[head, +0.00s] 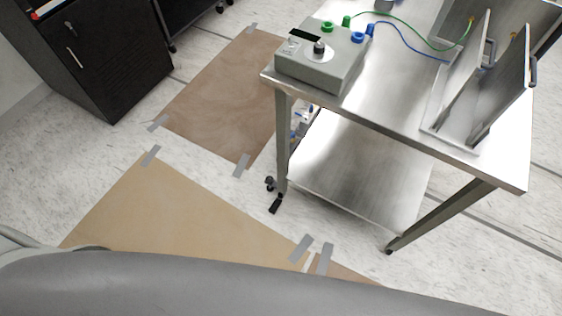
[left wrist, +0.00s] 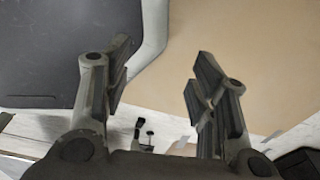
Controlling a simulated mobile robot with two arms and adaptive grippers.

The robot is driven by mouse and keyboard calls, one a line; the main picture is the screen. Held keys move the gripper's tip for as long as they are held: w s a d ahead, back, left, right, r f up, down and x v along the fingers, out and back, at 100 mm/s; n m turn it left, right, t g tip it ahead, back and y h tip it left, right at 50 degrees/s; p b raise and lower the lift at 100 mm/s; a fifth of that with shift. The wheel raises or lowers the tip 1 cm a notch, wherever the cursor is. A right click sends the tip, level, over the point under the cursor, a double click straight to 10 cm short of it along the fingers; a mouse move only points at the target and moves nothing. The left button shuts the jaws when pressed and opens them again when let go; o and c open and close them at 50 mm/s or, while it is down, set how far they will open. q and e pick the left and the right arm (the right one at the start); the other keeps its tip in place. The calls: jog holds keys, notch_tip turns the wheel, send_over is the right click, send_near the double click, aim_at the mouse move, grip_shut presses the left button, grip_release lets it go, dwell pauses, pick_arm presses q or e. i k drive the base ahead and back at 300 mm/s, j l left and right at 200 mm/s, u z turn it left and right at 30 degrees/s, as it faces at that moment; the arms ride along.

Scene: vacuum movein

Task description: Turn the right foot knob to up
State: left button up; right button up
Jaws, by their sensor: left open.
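A steel cart (head: 345,165) stands on the floor in the head view. One leg ends in a black foot (head: 275,203) with a dark piece sticking out along the floor. The leg to its right ends in a smaller dark foot (head: 390,249). The setting of any foot knob is too small to tell. A grey box (head: 320,70) with a dark knob (head: 319,46) sits on the cart top. My left gripper (left wrist: 160,75) is open and empty in the left wrist view, above a tan floor sheet. Small dark parts (left wrist: 147,132) show below its fingers; I cannot tell what they are. My right gripper is in neither view.
Brown sheets (head: 175,215) are taped to the floor left of the cart. A black cabinet (head: 95,60) stands at the upper left. Green and blue cables run from the box toward upright metal plates (head: 500,85) on the cart. Speckled floor lies between cabinet and cart.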

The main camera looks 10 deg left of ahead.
aim_at(269, 180)
jog(key=i+j+z, duration=0.1)
jog(key=z, duration=0.35)
jog(key=i+j+z, duration=0.1)
jog(key=j+z, duration=0.5)
jog(key=z, duration=0.3)
